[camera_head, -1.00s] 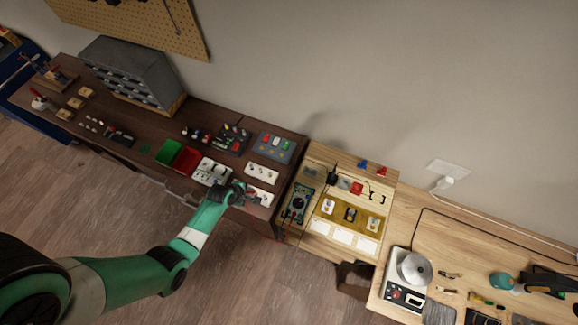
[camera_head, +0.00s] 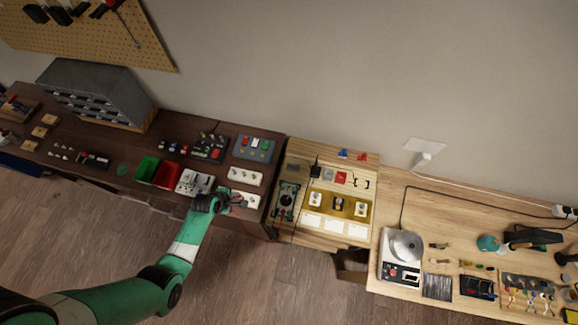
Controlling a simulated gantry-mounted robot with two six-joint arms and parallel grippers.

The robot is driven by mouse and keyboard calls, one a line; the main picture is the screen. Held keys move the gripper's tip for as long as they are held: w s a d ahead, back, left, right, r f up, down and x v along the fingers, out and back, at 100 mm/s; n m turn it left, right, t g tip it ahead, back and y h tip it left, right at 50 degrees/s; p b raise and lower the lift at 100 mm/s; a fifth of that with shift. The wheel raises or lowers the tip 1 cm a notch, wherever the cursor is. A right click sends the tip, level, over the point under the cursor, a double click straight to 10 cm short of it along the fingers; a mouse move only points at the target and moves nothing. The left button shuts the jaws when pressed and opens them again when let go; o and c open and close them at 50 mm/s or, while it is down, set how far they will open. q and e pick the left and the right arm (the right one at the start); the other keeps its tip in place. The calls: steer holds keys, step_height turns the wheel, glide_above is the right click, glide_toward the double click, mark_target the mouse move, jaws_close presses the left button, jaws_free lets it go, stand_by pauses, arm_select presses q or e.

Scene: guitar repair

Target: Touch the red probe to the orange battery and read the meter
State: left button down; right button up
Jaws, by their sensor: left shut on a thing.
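My left gripper (camera_head: 235,200) is over the front right part of the dark bench, beside white trays. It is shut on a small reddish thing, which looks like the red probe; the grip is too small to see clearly. The meter (camera_head: 286,202), dark with a green edge, lies on the light wooden bench to the right of the gripper, apart from it. Its reading cannot be made out. A yellow holder (camera_head: 326,207) right of the meter carries several small pale and dark pieces. I cannot tell which, if any, is the orange battery. My right gripper is out of view.
Green (camera_head: 147,169) and red (camera_head: 166,175) bins stand left of the gripper. A grey drawer cabinet (camera_head: 95,93) is at the back left. Small red and blue pieces lie behind the yellow holder. A scale-like device (camera_head: 401,258) and tools occupy the right bench.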

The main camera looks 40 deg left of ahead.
arm_select(q)
step_height(320, 180, up, 3)
steer(key=shift+r+p, duration=0.15)
steer(key=shift+p, duration=1)
steer(key=shift+r+p, duration=0.4)
steer(key=shift+r, duration=0.75)
